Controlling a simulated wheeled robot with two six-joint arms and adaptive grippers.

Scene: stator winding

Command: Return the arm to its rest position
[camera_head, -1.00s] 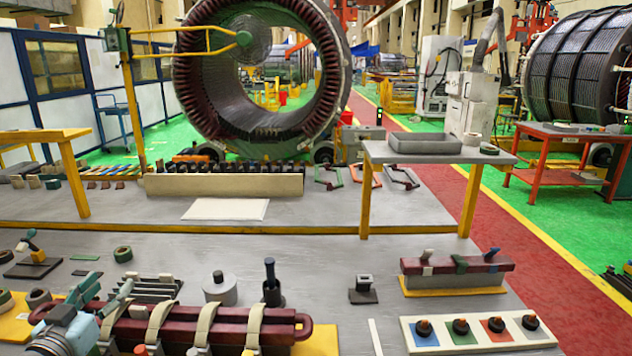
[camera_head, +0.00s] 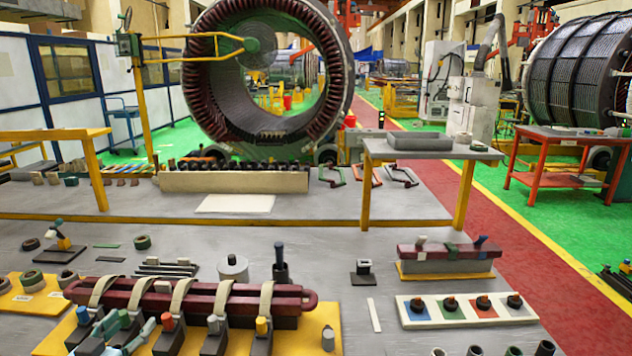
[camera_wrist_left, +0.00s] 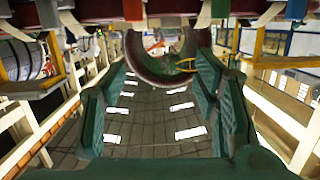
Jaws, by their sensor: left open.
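My left gripper (camera_head: 126,330) is at the lower left of the head view, low in front of the dark red coil bar (camera_head: 200,297). It is empty. In the left wrist view its two green fingers (camera_wrist_left: 165,105) stand wide apart with nothing between them. The coil bar lies in a fixture on a yellow base (camera_head: 328,318), wrapped by several cream straps. Part of the bar and its straps also show along the top of the left wrist view. My right gripper is not in view.
A grey cylinder (camera_head: 233,268) and a dark post (camera_head: 281,264) stand behind the bar. A white tray with coloured squares (camera_head: 467,309) and a smaller dark red block (camera_head: 448,250) are to the right. The large stator ring (camera_head: 335,80) stands at the back.

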